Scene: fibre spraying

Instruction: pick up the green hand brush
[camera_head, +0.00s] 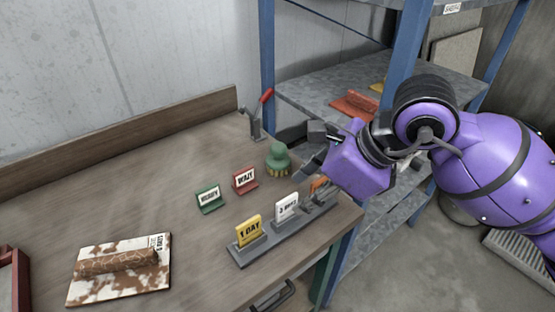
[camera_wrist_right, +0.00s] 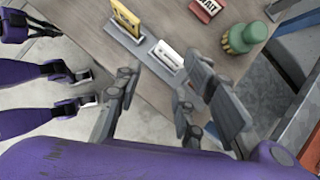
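The green hand brush (camera_head: 278,156) stands near the right end of the wooden table, a rounded green handle above yellowish bristles. In the right wrist view the brush (camera_wrist_right: 246,34) is at the upper right. My right gripper (camera_head: 312,152) reaches in from the right, just right of the brush, and does not hold it. In the right wrist view its fingers (camera_wrist_right: 168,92) are spread apart with nothing between them. Purple parts of mine show at that view's left edge; I cannot tell whether my left gripper is among them.
A grey holder (camera_head: 270,243) with yellow and white signs lies along the table's near right edge. A blue-framed shelf (camera_head: 345,80) stands at right.

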